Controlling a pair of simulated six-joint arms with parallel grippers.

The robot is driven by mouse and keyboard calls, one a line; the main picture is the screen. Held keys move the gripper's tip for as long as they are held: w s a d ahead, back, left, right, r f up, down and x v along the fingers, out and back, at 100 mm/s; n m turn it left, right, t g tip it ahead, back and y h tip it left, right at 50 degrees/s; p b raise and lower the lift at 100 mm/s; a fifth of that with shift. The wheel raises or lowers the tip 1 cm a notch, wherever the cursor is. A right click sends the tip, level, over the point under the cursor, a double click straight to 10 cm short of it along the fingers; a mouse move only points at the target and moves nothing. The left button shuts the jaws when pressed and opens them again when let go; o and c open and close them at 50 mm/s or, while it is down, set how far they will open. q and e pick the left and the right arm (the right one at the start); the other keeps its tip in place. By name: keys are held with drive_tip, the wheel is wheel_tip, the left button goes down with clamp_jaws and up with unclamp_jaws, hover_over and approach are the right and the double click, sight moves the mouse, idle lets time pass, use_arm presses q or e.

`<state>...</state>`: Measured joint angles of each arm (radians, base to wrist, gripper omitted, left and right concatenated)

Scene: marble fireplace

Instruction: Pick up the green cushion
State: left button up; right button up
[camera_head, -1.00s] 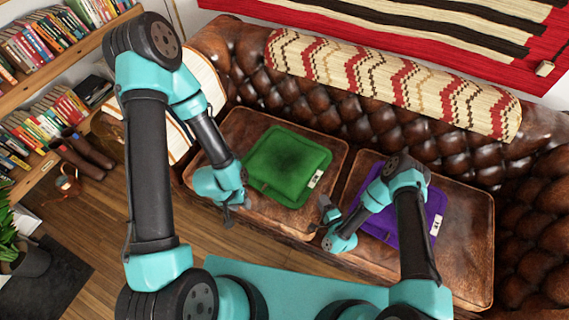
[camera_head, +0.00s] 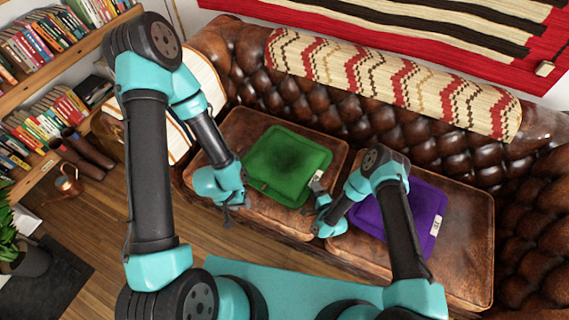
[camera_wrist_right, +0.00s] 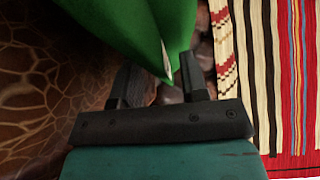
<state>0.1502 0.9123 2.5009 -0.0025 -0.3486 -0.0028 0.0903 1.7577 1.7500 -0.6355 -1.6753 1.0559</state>
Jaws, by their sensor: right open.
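The green cushion (camera_head: 288,165) lies flat on the left seat of the brown leather sofa. My right gripper (camera_head: 316,190) is at the cushion's lower right corner, beside its white tag. In the right wrist view the open right gripper (camera_wrist_right: 165,85) has a corner of the green cushion (camera_wrist_right: 130,35) between its two fingers, with the fingers apart. My left gripper (camera_head: 232,208) hangs near the front left of the cushion, apart from it; its jaw opening is too small to make out.
A purple cushion (camera_head: 428,212) lies on the right seat (camera_head: 465,245), partly behind my right arm. A patterned rolled blanket (camera_head: 400,85) lies along the sofa back. A bookshelf (camera_head: 40,60) stands at the left, above a wooden floor (camera_head: 95,225).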

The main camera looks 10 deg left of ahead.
drive_tip(key=shift+w+a, duration=0.3)
drive_tip(key=shift+w, duration=0.1)
clamp_jaws()
idle(0.4)
